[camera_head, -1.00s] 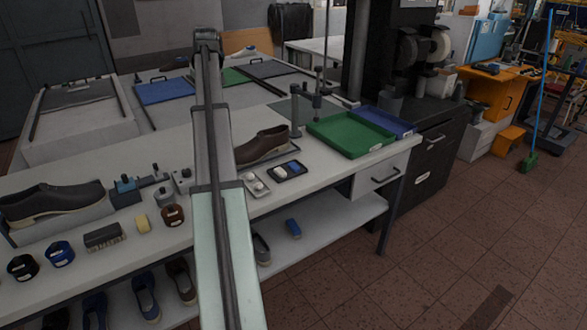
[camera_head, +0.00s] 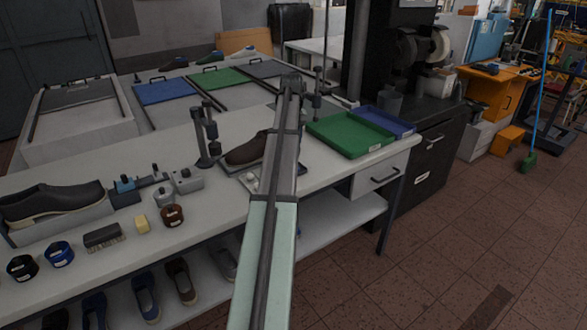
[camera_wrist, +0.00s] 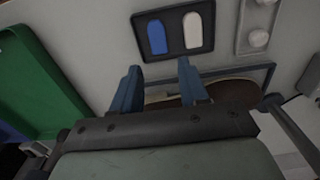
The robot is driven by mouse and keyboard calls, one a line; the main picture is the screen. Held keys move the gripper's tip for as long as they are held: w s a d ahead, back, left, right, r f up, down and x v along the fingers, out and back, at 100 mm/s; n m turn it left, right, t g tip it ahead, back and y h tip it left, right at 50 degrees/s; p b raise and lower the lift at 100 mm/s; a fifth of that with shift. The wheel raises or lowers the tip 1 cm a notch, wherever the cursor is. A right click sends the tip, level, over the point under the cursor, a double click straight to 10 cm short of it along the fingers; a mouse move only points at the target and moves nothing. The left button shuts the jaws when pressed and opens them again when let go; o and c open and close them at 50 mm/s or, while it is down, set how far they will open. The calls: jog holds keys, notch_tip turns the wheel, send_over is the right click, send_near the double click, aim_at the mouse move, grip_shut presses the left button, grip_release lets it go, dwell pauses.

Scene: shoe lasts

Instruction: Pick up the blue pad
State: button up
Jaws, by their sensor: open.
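The blue pad (camera_wrist: 156,37) lies in a small dark tray (camera_wrist: 140,50) in the wrist view, beside a white pad (camera_wrist: 192,30) to its right. My gripper (camera_wrist: 160,72) is open, its two blue-grey fingers apart and nothing between their tips. In the wrist view the fingertips appear just below the dark tray in the picture, roughly in line with the blue pad; the height gap cannot be judged. In the head view my arm hides the dark tray, both pads and my fingers.
A brown shoe (camera_wrist: 236,92) lies in a frame by my fingers. A light holder with white knobs (camera_wrist: 258,38) is right of the pads. A green tray (camera_head: 351,134) and a blue tray (camera_head: 384,122) stand at the bench's right end. A dark post stand (camera_head: 205,140) rises left of the shoe.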

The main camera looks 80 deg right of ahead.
notch_tip(320, 180, down, 4)
jog(key=shift+f, duration=0.25)
jog(key=shift+s+f, duration=0.2)
jog(key=shift+f, duration=2.45)
jog(key=shift+c, duration=0.3)
jog(key=c, duration=0.7)
